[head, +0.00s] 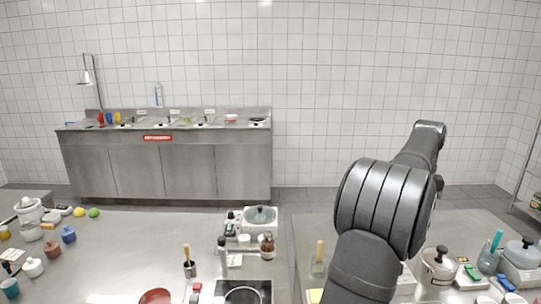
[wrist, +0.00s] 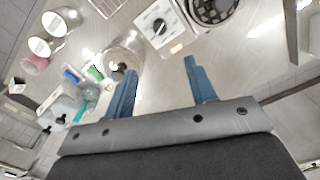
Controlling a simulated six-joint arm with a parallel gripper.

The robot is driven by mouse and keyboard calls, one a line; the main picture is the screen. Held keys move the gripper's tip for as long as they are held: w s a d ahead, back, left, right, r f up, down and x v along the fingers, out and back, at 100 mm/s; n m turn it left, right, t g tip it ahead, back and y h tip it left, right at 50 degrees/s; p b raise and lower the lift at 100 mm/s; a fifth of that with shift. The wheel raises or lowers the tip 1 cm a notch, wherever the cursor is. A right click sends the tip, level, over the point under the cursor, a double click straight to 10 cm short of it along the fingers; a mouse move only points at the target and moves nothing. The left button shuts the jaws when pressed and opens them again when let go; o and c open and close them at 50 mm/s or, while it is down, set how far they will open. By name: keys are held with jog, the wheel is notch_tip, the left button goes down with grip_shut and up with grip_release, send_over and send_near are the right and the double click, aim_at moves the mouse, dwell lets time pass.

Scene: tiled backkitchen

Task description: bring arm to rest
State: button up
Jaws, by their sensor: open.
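My arm stands in the right half of the head view, raised above the right steel table (head: 460,218). Its dark grey links hide part of that table, and my gripper does not show there. In the wrist view my gripper (wrist: 160,85) is open, with its two blue fingers apart and nothing between them. Below and beyond the fingers is a steel table top (wrist: 165,75). A steel pot with a black knob (wrist: 122,58) lies just past the left finger and appears apart from it.
A steel counter (head: 165,170) stands at the back wall.

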jog(key=shift+n, duration=0.5)
notch_tip(320, 180, down, 14)
jog(key=shift+f, duration=0.2)
dwell(2.4)
